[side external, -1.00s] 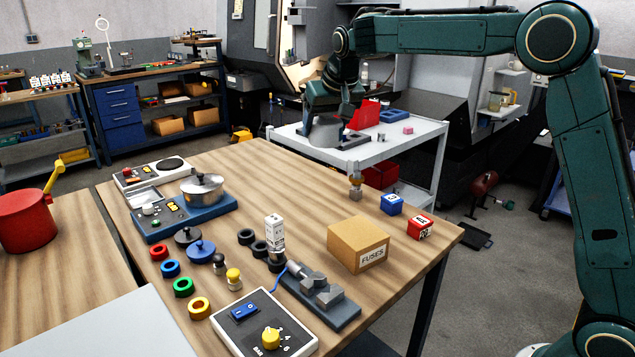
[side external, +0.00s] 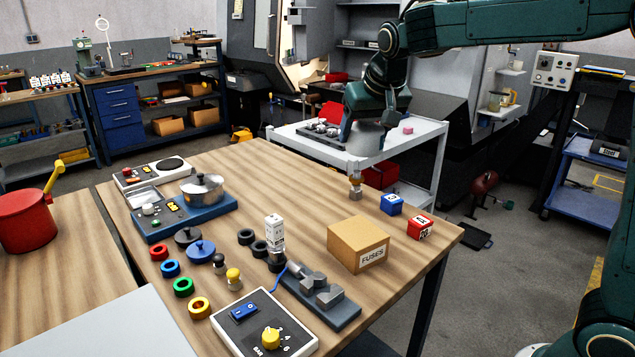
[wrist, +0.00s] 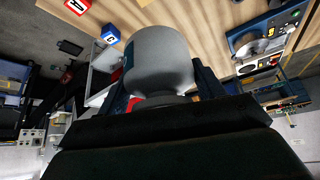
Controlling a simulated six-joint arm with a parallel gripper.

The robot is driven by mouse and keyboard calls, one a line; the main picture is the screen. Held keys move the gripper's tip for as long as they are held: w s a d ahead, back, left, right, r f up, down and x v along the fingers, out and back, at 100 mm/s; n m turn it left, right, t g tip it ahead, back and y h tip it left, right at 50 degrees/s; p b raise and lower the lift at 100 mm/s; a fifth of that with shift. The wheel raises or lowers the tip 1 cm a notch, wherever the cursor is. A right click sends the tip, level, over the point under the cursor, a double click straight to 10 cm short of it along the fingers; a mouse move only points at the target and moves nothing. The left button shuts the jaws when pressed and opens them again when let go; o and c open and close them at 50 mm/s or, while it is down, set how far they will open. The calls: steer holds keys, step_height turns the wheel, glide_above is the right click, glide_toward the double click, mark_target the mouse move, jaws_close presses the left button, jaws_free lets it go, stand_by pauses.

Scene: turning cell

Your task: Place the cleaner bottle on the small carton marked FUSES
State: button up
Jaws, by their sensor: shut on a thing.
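The small tan carton marked FUSES (side external: 357,246) stands on the wooden table near its right edge, with a bare top. My gripper (side external: 366,130) is over the white cart behind the table, well behind the carton and apart from it. It is shut on a grey, smooth, round-shouldered bottle, which I take to be the cleaner bottle (wrist: 160,55). In the wrist view the bottle's narrow neck sits between the fingers and its wide body points away from my gripper. In the side view the bottle (side external: 367,136) is partly hidden by the gripper.
A blue block (side external: 391,204) and a red block (side external: 420,227) stand right of the carton, and a small brown-and-grey item (side external: 356,187) behind it. A grey vise (side external: 318,292) and a white labelled item (side external: 275,236) are to its left. The cart (side external: 437,140) carries a dark tray (side external: 322,137).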

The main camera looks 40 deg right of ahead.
step_height(320, 180, down, 15)
steer(key=shift+f, duration=0.15)
stand_by(0.4)
steer(key=shift+f, duration=2.1)
steer(key=shift+f, duration=0.15)
steer(key=o, duration=1.3)
steer(key=v, duration=1.2)
